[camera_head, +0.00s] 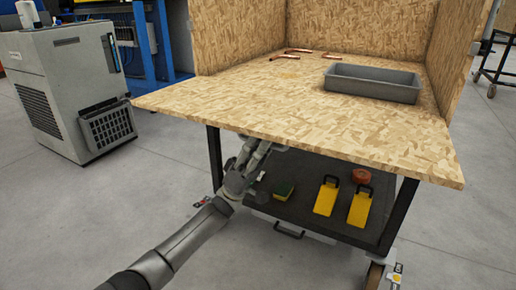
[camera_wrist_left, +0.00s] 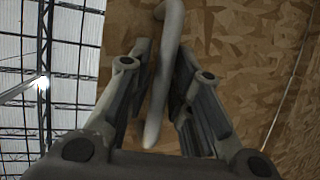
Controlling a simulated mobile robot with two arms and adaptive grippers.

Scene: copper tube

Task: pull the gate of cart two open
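The gate of the cart is a wood-chip panel (camera_head: 300,125) lying flat, level with the bed, its front edge out over the frame. My left gripper (camera_head: 262,146) is under that panel, partly hidden by its front edge. In the left wrist view the panel's underside (camera_wrist_left: 235,50) fills the right side. A grey bar handle (camera_wrist_left: 163,75) runs between the two fingers of my left gripper (camera_wrist_left: 162,85). The fingers lean in close around the bar and look shut on it; the contact is partly hidden. My right gripper is not in view.
A grey tray (camera_head: 370,85) and copper tubes (camera_head: 297,51) lie on the bed. The lower shelf (camera_head: 300,207) holds yellow items (camera_head: 327,197), a green sponge-like block (camera_head: 283,190) and an orange roll (camera_head: 361,176). A grey machine (camera_head: 75,90) stands left.

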